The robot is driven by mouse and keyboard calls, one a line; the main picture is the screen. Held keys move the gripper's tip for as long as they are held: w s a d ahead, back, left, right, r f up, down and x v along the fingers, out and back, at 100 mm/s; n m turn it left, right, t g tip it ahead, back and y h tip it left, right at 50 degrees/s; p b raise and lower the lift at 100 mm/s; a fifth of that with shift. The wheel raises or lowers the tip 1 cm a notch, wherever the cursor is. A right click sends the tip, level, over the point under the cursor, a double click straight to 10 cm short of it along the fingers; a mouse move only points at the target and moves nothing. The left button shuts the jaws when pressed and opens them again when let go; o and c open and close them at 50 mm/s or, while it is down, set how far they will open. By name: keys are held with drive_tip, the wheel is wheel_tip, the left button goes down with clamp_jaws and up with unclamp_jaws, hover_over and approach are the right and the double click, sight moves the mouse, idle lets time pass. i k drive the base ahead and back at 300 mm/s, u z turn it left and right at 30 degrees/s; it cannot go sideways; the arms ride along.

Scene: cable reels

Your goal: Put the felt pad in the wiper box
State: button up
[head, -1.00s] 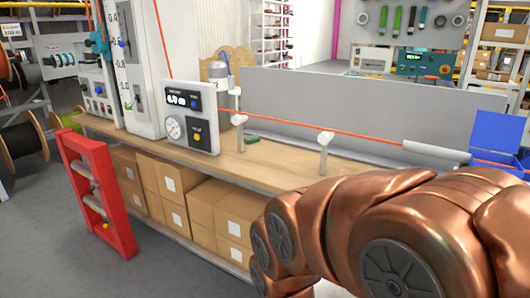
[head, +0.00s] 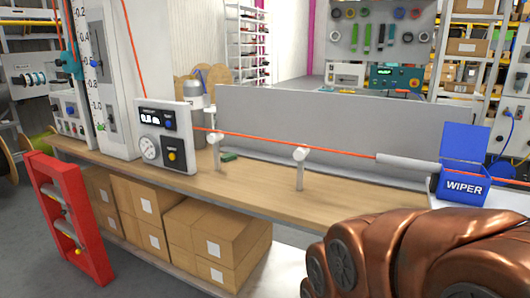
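The wiper box (head: 462,188) is a blue open box with a raised lid and the word WIPER on its front. It stands at the right end of the bench. A small green pad (head: 228,157), which looks like the felt pad, lies on the bench near the foot of the left guide post, below the orange cable. My copper-coloured arm fills the lower right of the head view, in front of the bench. My gripper is not in view, so what it holds cannot be seen.
An orange cable (head: 340,151) runs low along the bench (head: 250,192) past guide posts (head: 300,168) and through a grey tube (head: 407,163). A gauge panel (head: 169,139) stands left of the pad. A red frame (head: 70,217) and cartons (head: 215,240) are at the front left.

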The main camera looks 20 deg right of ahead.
sight(459, 181)
drive_tip(key=z, duration=0.35)
drive_tip(key=i, duration=0.65)
drive_tip(key=u, duration=0.5)
drive_tip(key=i, duration=0.8)
drive_tip(key=u, duration=0.8)
